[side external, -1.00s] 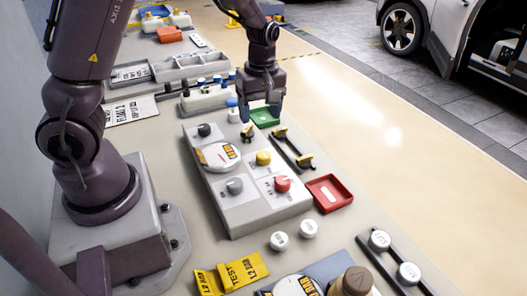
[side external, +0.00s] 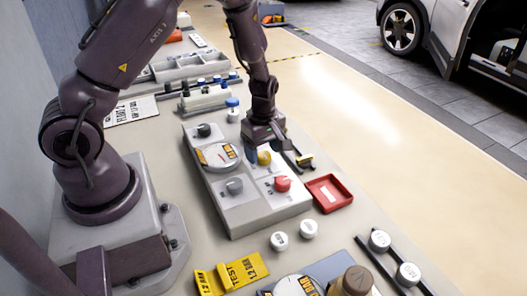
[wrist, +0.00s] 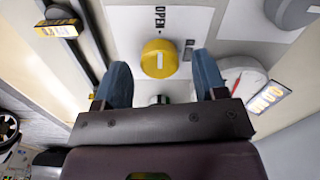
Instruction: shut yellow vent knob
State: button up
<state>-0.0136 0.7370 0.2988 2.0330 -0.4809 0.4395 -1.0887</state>
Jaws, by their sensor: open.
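The yellow vent knob (side external: 264,158) is a round knob on the grey panel box (side external: 228,204). In the wrist view the yellow knob (wrist: 159,58) shows a white mark on its top, with an "OPEN" label beside it. My gripper (side external: 268,153) is over the knob in the side view. In the wrist view its two blue fingers are apart, one on each side of the knob's line, and the knob lies just beyond the tips. The gripper (wrist: 160,72) is open and empty. I cannot tell how high the tips are above the knob.
A red knob (side external: 282,183), a grey knob (side external: 234,186), a black knob (side external: 204,130) and a round gauge (side external: 218,156) share the panel. A red tray (side external: 329,193) and two white caps stand nearby. A black rail with a yellow clip (side external: 305,162) runs beside the panel.

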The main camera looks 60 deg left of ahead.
jog(key=shift+f, duration=0.45)
jog(key=shift+c, duration=0.2)
jog(key=c, duration=0.9)
